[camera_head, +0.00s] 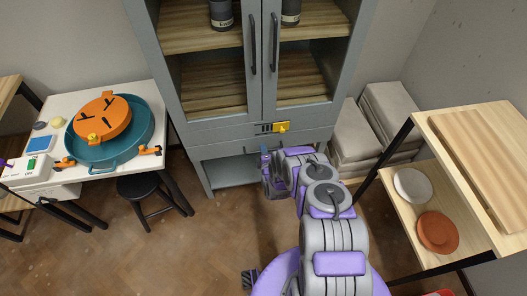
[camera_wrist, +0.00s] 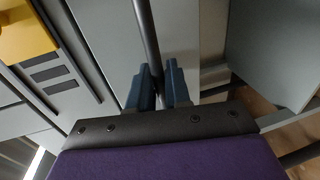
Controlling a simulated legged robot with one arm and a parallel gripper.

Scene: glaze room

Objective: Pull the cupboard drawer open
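The grey cupboard (camera_head: 188,88) stands at the back centre, with two glass doors above and a drawer (camera_head: 222,149) below them. A dark bar handle (camera_wrist: 147,35) runs across the drawer front. My gripper (camera_head: 266,158) is at the drawer front, right of its left end, in the head view. In the wrist view the two blue fingers of my gripper (camera_wrist: 160,78) lie on either side of the handle, close against it. The arm hides the right part of the drawer. I cannot tell whether the drawer stands slightly out.
A white table (camera_head: 60,110) with a teal basin (camera_head: 145,130) and a black stool (camera_head: 145,188) are left. Grey stacked blocks (camera_head: 352,135) and a wooden shelf (camera_head: 480,150) are right. Floor is clear left of my arm.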

